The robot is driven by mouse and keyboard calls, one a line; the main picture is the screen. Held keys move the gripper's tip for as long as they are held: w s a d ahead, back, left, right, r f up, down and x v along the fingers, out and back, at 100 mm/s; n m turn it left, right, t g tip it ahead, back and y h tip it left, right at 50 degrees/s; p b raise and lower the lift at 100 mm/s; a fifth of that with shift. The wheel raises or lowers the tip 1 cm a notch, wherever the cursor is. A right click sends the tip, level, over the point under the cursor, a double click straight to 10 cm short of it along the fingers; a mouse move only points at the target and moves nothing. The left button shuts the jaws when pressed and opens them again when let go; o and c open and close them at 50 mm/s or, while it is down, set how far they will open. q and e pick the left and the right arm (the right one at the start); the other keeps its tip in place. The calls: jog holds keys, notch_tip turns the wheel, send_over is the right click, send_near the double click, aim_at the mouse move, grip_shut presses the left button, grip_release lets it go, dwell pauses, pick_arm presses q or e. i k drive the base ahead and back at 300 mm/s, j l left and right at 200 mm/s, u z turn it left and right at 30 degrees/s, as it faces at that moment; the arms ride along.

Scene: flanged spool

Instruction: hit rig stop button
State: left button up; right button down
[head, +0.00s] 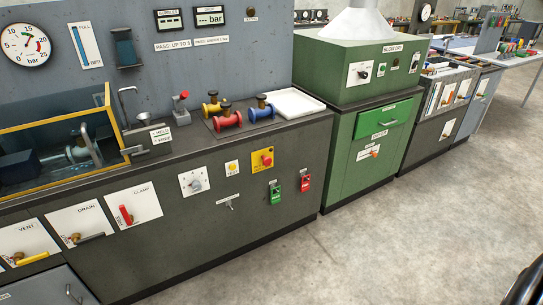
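A red stop button (267,160) sits on a yellow plate (257,166) on the dark front panel of the rig bench (190,240), below the worktop. A small yellow button (232,168) and a grey knob (194,183) are on plates to its left. Neither of my grippers shows in the head view. A dark curved part is cut off at the lower right edge; I cannot tell what it is.
Red (229,119), yellow-flanged and blue (264,112) spools lie on the worktop beside a white tray (296,102). A water tank with a yellow frame (108,95) stands left. A green blow-dry cabinet (350,150) stands right. The concrete floor (400,240) in front is clear.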

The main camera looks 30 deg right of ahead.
aim_at(267, 161)
jog(key=i+l, duration=0.7)
jog(key=l, duration=0.15)
jog(key=i+l, duration=0.7)
jog(key=l, duration=0.2)
jog(key=k+z, duration=0.05)
